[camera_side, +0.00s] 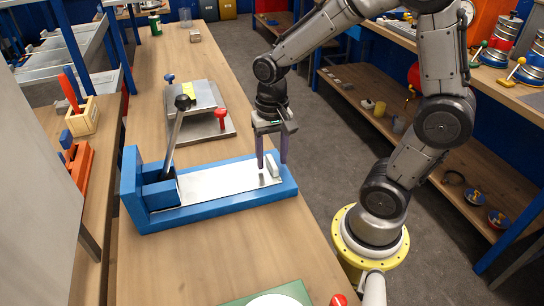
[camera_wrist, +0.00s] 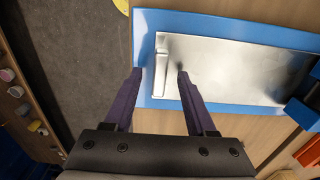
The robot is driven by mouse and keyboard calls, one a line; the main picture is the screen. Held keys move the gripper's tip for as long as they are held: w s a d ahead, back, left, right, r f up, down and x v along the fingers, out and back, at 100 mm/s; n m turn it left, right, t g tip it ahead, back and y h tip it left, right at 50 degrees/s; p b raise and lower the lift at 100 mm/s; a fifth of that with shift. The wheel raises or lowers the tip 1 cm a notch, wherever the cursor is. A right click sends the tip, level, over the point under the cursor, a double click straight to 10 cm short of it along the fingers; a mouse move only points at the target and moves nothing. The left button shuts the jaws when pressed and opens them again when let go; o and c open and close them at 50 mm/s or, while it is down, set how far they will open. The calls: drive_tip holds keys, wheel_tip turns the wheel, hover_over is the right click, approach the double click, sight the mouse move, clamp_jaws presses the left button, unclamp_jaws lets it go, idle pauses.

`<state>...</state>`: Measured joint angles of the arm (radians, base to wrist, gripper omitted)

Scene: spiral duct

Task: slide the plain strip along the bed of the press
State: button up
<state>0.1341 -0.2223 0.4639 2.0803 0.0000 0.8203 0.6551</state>
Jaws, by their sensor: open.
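The plain strip (camera_side: 218,183) is a bare silver plate lying flat on the blue bed of the press (camera_side: 240,206). A pale raised tab (camera_side: 273,166) stands across its right end. The strip also shows in the wrist view (camera_wrist: 235,70), with the tab (camera_wrist: 161,62) at its left end. My gripper (camera_side: 272,167) points down over this end and is open and empty. In the wrist view, its two dark purple fingers (camera_wrist: 160,73) lie on either side of the tab, with gaps. The strip's far end runs toward the blue block (camera_side: 160,194) at the press's left.
The press lever (camera_side: 173,140) with a black knob rises at the bed's left end. Behind stands a grey plate device (camera_side: 205,125) with a red knob (camera_side: 221,115). A green board (camera_side: 265,296) lies at the bench's front. Bench top right of the press is narrow.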

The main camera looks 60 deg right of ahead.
drive_tip(key=shift+f, duration=0.25)
clamp_jaws()
idle(1.4)
